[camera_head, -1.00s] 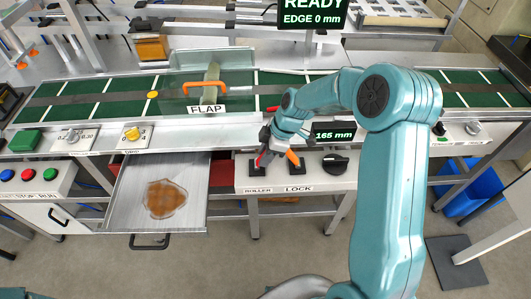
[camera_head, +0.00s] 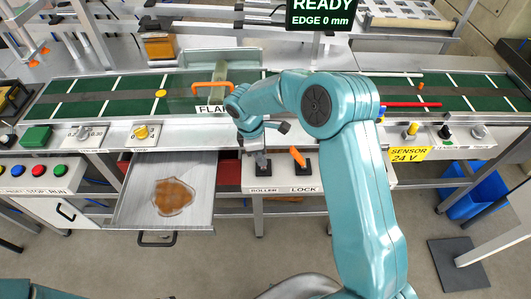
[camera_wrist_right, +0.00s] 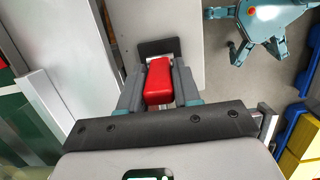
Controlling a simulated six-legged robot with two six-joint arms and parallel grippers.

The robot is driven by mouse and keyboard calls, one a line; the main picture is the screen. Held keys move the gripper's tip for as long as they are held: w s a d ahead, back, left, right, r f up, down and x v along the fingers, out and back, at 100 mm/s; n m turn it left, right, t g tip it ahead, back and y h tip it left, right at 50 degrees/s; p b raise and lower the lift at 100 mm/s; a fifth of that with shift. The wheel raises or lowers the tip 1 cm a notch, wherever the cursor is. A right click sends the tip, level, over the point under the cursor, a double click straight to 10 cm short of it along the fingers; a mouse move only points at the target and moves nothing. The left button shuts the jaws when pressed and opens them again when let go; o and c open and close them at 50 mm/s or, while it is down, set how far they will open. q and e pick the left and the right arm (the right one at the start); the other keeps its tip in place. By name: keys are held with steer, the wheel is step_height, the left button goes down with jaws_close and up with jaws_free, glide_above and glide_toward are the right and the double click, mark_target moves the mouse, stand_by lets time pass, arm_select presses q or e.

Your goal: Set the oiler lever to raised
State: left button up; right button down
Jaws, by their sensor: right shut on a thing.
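A lever with a red handle (camera_wrist_right: 159,82) stands on a dark base plate in the right wrist view. My right gripper (camera_head: 261,158) is shut around that handle, one finger on each side. In the head view the lever's dark base (camera_head: 264,181) is behind a label that seems to read ROLLER; I see no label that clearly reads oiler. The gripper hides the handle there. Beside it on the right stands an orange-handled lever (camera_head: 297,156), labelled LOCK, apart from my gripper. My left gripper is not in view.
An open metal drawer (camera_head: 135,205) with a brown patch lies left of the levers. The green conveyor (camera_head: 110,105) with the FLAP guard runs behind. A yellow SENSOR 24 V sign (camera_head: 409,154) is to the right. My right forearm covers part of the panel.

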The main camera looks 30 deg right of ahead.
steer(key=shift+w+a+f+g+h, duration=0.15)
steer(key=shift+w+a+g+h, duration=0.4)
steer(key=shift+h, duration=0.55)
steer(key=shift+w+a+f+g+h+b, duration=0.15)
steer(key=shift+a+g+h, duration=0.1)
steer(key=shift+g+h, duration=0.25)
steer(key=shift+w+a+f+g+h+b, duration=0.15)
steer(key=shift+a+g+h, duration=0.1)
steer(key=shift+h, duration=0.35)
steer(key=shift+s, duration=0.15)
steer(key=c, duration=1)
jaws_free()
steer(key=shift+o, duration=0.6)
steer(key=shift+a, duration=0.1)
